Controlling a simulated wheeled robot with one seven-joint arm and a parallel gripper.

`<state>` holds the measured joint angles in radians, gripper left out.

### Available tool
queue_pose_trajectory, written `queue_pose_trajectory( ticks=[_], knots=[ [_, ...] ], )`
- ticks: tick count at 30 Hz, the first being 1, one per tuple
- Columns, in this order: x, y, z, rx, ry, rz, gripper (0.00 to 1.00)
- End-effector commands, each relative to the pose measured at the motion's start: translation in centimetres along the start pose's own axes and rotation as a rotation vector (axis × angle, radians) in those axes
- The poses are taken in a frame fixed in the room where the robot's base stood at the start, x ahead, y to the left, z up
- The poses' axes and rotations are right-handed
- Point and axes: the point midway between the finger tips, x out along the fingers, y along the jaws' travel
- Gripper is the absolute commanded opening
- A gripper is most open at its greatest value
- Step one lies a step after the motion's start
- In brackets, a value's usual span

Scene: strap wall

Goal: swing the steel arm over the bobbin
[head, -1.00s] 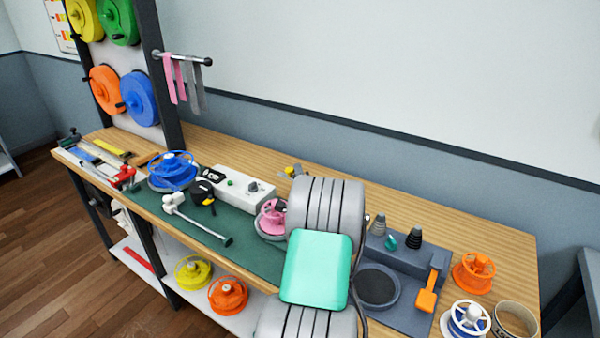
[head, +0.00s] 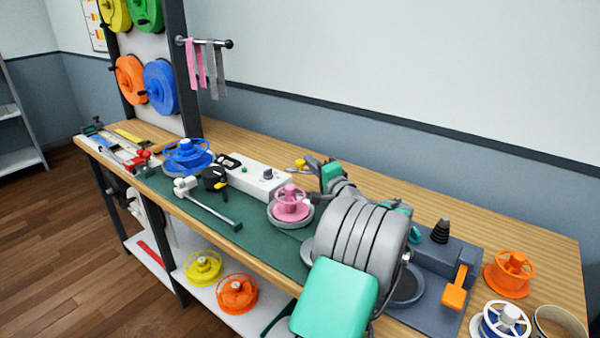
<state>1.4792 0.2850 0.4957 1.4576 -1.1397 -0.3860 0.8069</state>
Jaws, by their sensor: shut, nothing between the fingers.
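The steel arm (head: 212,206) is a thin metal rod on the green mat, running from a pale pivot block at its upper left to a dark tip at its lower right. The tip lies left of the pink bobbin (head: 291,201), apart from it. The pink bobbin stands on a round grey base; which bobbin the task means is not certain.
A blue spool (head: 187,156), a black tape measure (head: 214,179) and a white control box (head: 250,175) stand near the steel arm. A grey station with an orange lever (head: 456,288) and an orange spool (head: 510,272) are at right. The mat before the pink bobbin is clear.

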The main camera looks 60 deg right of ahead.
Motion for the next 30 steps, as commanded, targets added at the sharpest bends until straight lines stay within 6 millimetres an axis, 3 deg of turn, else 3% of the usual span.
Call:
queue_pose_trajectory(
  ticks=[15,30],
  knots=[
    [-2.8,-0.5,0.9,0.0,0.014,0.001,0.0],
    [-3.7,-0.6,1.1,-0.001,0.014,0.001,0.0]
  ],
)
